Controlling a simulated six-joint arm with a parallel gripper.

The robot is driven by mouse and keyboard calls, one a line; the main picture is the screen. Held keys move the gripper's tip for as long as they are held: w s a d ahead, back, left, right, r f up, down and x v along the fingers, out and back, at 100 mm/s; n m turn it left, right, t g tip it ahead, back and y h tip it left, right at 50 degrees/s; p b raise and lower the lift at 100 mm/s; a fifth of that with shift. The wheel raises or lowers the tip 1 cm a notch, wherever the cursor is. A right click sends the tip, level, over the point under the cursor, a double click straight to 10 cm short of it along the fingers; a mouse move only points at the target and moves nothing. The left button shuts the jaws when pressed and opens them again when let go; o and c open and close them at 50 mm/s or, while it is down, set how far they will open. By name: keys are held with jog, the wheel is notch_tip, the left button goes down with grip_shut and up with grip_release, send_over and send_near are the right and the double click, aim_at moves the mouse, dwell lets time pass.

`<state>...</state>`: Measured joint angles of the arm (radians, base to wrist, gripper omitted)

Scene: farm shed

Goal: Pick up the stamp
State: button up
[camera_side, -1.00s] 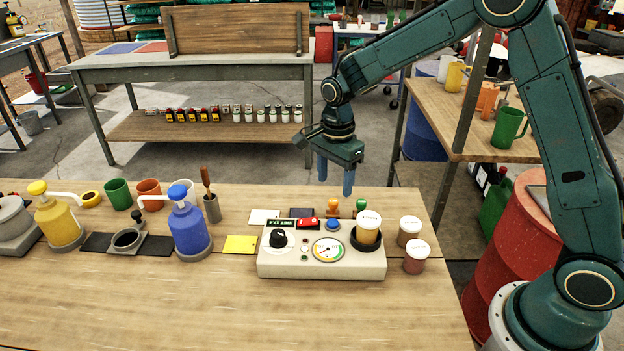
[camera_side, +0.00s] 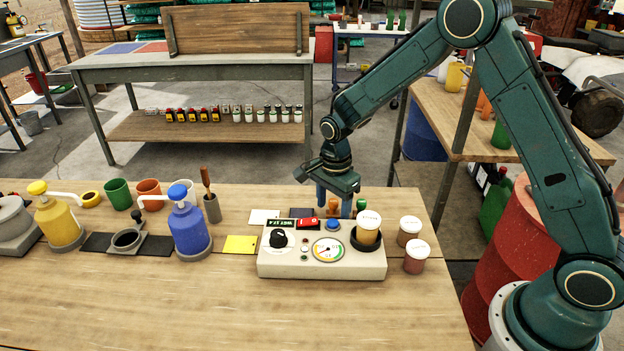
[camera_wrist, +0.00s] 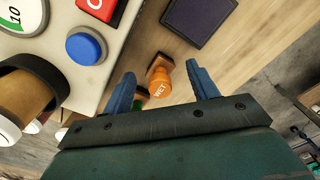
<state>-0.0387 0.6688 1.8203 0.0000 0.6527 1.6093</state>
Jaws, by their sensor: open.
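An orange stamp (camera_side: 333,203) stands on the bench behind the beige control box. In the wrist view the orange stamp (camera_wrist: 160,80) shows its round top lettered "WET". My gripper (camera_side: 334,199) is open and points down at it. In the wrist view my gripper (camera_wrist: 161,82) has one blue finger on each side of the stamp, with gaps between. A green-topped stamp (camera_side: 361,205) stands close to the right, partly behind a finger. A dark stamp pad (camera_side: 301,212) lies to the left; it also shows in the wrist view (camera_wrist: 198,20).
The control box (camera_side: 320,264) with a blue button (camera_wrist: 86,47) and a lidded jar (camera_side: 368,228) stands just in front of the stamps. Two more jars (camera_side: 410,231) (camera_side: 416,257) stand at right. A yellow card (camera_side: 240,245) lies left of the box. The front bench is clear.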

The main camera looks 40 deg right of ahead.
jog(key=shift+f, duration=0.75)
jog(key=c, duration=1)
